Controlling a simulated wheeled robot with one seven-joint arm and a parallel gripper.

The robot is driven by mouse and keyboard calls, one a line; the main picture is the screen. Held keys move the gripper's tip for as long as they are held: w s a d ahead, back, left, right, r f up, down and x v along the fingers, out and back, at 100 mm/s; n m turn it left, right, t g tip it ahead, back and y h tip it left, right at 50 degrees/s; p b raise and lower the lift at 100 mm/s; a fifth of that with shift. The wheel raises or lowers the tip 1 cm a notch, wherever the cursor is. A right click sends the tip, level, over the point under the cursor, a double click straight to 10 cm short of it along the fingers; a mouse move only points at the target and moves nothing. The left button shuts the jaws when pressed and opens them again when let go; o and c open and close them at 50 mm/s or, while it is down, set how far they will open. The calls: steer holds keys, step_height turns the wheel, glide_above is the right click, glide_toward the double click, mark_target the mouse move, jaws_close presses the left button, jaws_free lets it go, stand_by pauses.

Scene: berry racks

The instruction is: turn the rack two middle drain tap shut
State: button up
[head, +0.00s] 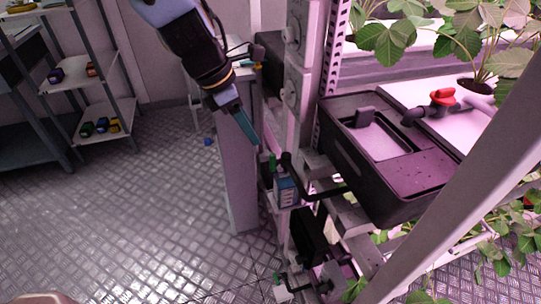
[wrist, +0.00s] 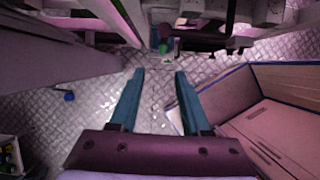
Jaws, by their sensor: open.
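My gripper (head: 252,138) points down and right in the head view, with its teal fingers beside the rack posts. In the wrist view my gripper (wrist: 159,75) is open, and nothing is between its fingers. A small green handle (head: 272,161), which looks like the middle drain tap, sits just below and right of the fingertips, apart from them. It also shows as a small green part (wrist: 164,47) ahead of the fingers in the wrist view. Its exact turn angle is too small to tell. A blue and white box (head: 286,190) is just below it.
A black tank (head: 345,155) with a red-handled valve (head: 443,97) stands right of the posts. Another green handle (head: 277,278) is low near the floor. Plants hang at the right. Shelves (head: 85,85) stand at the left. The metal floor (head: 150,210) between is mostly clear.

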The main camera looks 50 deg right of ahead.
mark_target(270, 155)
steer(key=x, duration=1.1)
steer(key=shift+s+d+r, duration=0.1)
steer(key=shift+s+d, duration=0.1)
steer(key=shift+s, duration=0.25)
steer(key=shift+c, duration=0.2)
jaws_close()
